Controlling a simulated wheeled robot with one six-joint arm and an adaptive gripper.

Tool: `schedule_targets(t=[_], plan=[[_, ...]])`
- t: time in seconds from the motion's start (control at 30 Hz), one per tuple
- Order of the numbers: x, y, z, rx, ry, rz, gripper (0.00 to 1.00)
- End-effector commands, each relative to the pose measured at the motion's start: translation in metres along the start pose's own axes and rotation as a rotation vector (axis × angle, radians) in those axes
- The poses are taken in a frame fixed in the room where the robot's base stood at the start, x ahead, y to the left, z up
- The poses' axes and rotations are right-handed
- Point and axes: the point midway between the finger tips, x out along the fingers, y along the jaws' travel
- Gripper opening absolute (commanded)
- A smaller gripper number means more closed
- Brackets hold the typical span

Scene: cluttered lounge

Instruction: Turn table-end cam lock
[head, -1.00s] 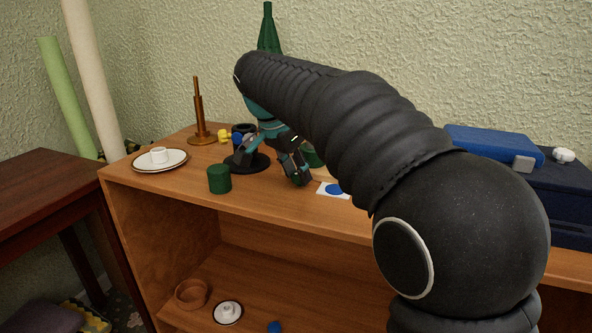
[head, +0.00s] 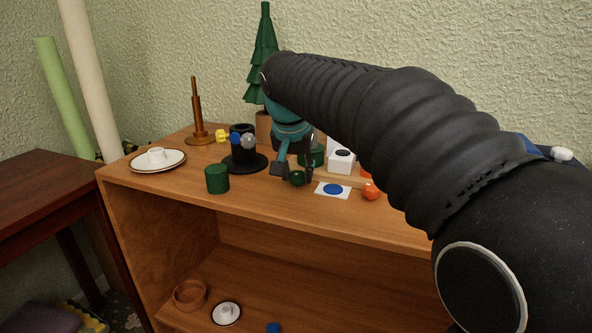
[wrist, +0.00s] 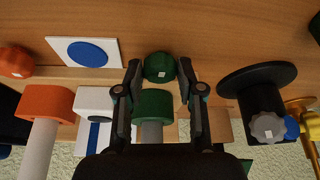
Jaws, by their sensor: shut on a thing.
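My gripper (wrist: 161,68) points down at the shelf top, its two fingers close on either side of a round green knob (wrist: 160,67) with a small white mark. In the head view the green knob (head: 297,178) shows low between my fingertips (head: 294,175). A green cylinder on a grey shaft (wrist: 153,105) lies behind it in the wrist view, partly hidden by my gripper. I cannot tell which part is called the cam lock. A black stand (head: 246,163) with yellow, blue and grey knobs stands left of my gripper.
A green cylinder (head: 217,179), a plate with a cup (head: 143,165) and a brown post (head: 197,120) stand left. A small tree (head: 263,62) stands behind.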

Motion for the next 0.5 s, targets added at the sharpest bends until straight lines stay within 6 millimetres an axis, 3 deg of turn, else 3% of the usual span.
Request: schedule_targets(t=[0.5], plan=[[0.0006,0.0007,0.0003,-0.063,-0.002,-0.025,0.03]])
